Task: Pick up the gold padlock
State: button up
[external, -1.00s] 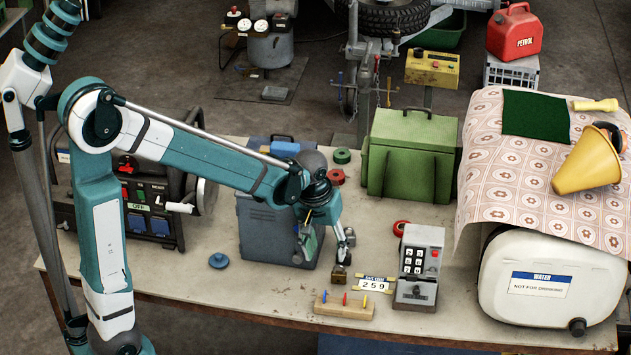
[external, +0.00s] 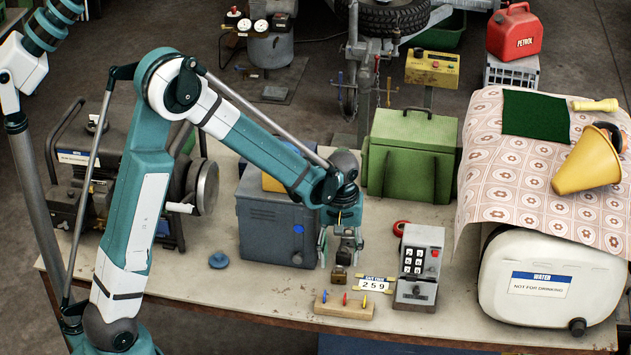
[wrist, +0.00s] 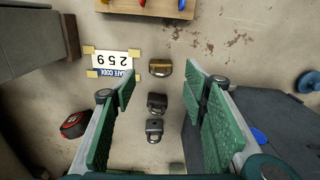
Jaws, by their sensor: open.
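The gold padlock (external: 339,282) stands on the bench below my gripper (external: 340,256) in the external view. In the wrist view the gold padlock (wrist: 160,69) is ahead of the gap between my open green fingers (wrist: 160,90), near its middle line. My gripper is empty and above the bench; its exact height is hard to tell. A dark padlock (wrist: 157,102) and a grey padlock (wrist: 154,130) stand in line with the gold one, between the fingers in the wrist view. In the external view those two are mostly hidden by my gripper.
A safe-code card (external: 375,284) lies beside the padlocks. A wooden pegboard (external: 344,306) is near the front edge. A keypad box (external: 420,266) stands to the right and a blue-grey metal box (external: 270,224) to the left. A red tape roll (wrist: 74,124) lies near the left finger.

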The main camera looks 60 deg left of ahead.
aim_at(339, 272)
jog(key=shift+f, duration=0.15)
jog(key=shift+f, duration=1.2)
jog(key=shift+a+f+b, duration=0.2)
jog(key=shift+f+b, duration=0.25)
jog(key=shift+f, duration=2.15)
jog(key=c, duration=1)
jog(key=shift+r, duration=0.15)
